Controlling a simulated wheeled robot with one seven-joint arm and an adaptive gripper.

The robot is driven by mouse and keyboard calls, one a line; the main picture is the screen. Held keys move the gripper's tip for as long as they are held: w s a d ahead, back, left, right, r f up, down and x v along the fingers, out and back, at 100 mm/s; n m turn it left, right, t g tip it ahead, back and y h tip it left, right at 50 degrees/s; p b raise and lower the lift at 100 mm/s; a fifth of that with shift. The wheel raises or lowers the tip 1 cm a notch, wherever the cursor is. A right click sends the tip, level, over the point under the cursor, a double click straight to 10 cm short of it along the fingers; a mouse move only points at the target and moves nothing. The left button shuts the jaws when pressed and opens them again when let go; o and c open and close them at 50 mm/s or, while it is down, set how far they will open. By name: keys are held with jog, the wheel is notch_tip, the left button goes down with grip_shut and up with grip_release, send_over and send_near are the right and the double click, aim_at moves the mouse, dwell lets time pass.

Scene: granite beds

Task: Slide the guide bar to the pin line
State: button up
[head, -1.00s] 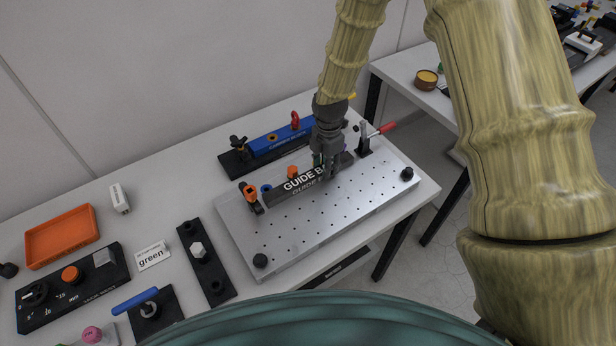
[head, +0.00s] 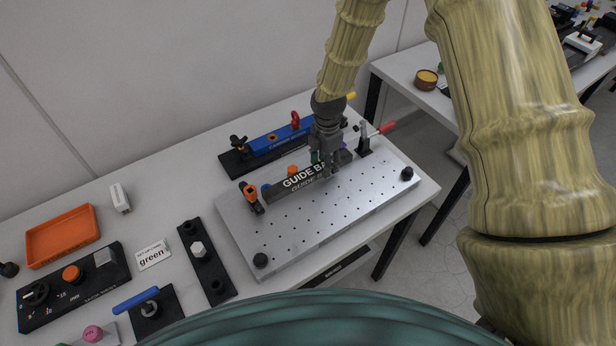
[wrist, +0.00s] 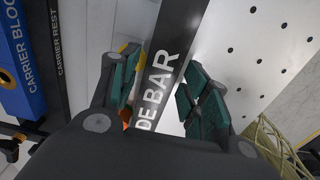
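The guide bar (head: 300,180) is a dark bar with white lettering, lying across the perforated metal plate (head: 310,225) toward its back side. An orange pin (head: 292,171) and a blue pin (head: 266,190) show close behind the bar; I cannot tell whether they touch it. A purple piece (head: 344,157) shows near its right end. My gripper (head: 325,168) is low over the right part of the bar. In the wrist view, its green-padded fingers (wrist: 162,88) straddle the bar (wrist: 168,55), with a gap visible beside the right finger. The fingertips' contact is unclear.
An orange-topped clamp (head: 250,197) stands at the plate's left, a red-handled clamp (head: 364,140) at its back right. A blue carrier block (head: 280,138) lies behind. Black knobs (head: 260,260) mark plate corners. The plate's front is clear. An orange tray (head: 62,237) sits far left.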

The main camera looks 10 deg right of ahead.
jog(key=shift+r+p, duration=2.1)
jog(key=shift+r, duration=0.9)
notch_tip(320, 180, up, 12)
